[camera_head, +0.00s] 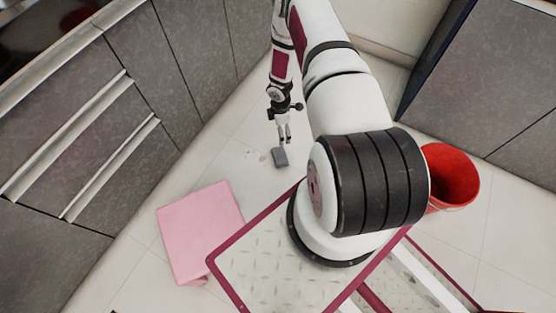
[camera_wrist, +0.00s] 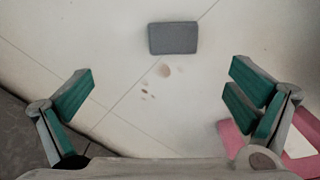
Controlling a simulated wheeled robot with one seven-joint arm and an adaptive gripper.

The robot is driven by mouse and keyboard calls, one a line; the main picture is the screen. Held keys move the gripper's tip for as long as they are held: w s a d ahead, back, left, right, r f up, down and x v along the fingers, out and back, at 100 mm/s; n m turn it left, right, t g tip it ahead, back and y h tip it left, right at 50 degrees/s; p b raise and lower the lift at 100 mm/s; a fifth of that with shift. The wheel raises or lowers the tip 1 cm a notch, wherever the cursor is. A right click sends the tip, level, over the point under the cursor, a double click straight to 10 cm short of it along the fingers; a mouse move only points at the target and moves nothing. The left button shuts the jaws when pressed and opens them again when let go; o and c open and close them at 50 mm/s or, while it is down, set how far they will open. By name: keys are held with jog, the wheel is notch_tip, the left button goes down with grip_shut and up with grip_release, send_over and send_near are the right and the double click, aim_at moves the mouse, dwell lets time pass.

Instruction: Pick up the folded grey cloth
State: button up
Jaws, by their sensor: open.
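The folded grey cloth (camera_head: 280,157) lies flat on the pale tiled floor, a small dark grey rectangle. It also shows in the wrist view (camera_wrist: 173,38), at the top middle, fully in sight. My gripper (camera_head: 285,138) points down at the floor close to the cloth in the head view. In the wrist view my gripper (camera_wrist: 165,92) is open and empty, its green-padded fingers wide apart. The cloth appears beyond the fingertips, not between them. The exact height of the fingers above the floor is hard to tell.
A pink square-topped object (camera_head: 200,230) stands left of my base. A red bucket (camera_head: 452,175) stands at the right. Grey cabinets (camera_head: 150,80) line the left, and another grey cabinet (camera_head: 490,75) is at the right. Small brown stains (camera_wrist: 162,71) mark the floor near the cloth. The floor around the cloth is clear.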

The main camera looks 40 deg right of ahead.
jog(key=b, duration=0.1)
send_over(280, 154)
notch_tip(280, 154, down, 5)
notch_tip(280, 154, down, 7)
jog(key=b, duration=0.3)
jog(key=shift+s+d+f, duration=0.1)
jog(key=shift+s+d, duration=0.05)
jog(key=shift+a+f+b, duration=0.2)
jog(key=shift+f+b, duration=1.55)
jog(key=shift+f, duration=1.3)
jog(key=c, duration=1.2)
jog(key=shift+r, duration=0.1)
jog(key=shift+r+p, duration=0.6)
jog(key=shift+r, duration=0.2)
notch_tip(280, 154, up, 2)
jog(key=shift+r+n+p, duration=0.1)
jog(key=shift+n+p, duration=0.2)
jog(key=shift+p, duration=0.4)
jog(key=s+a+p, duration=0.2)
jog(key=s, duration=0.2)
jog(key=s+a+p, duration=0.2)
jog(key=s+p, duration=0.1)
jog(key=s, duration=0.2)
jog(key=s+a+r+p, duration=0.1)
jog(key=s+a+p, duration=0.1)
jog(key=s, duration=0.3)
jog(key=shift+s+a+r, duration=0.1)
jog(key=shift+s+a, duration=0.05)
jog(key=shift+a, duration=0.25)
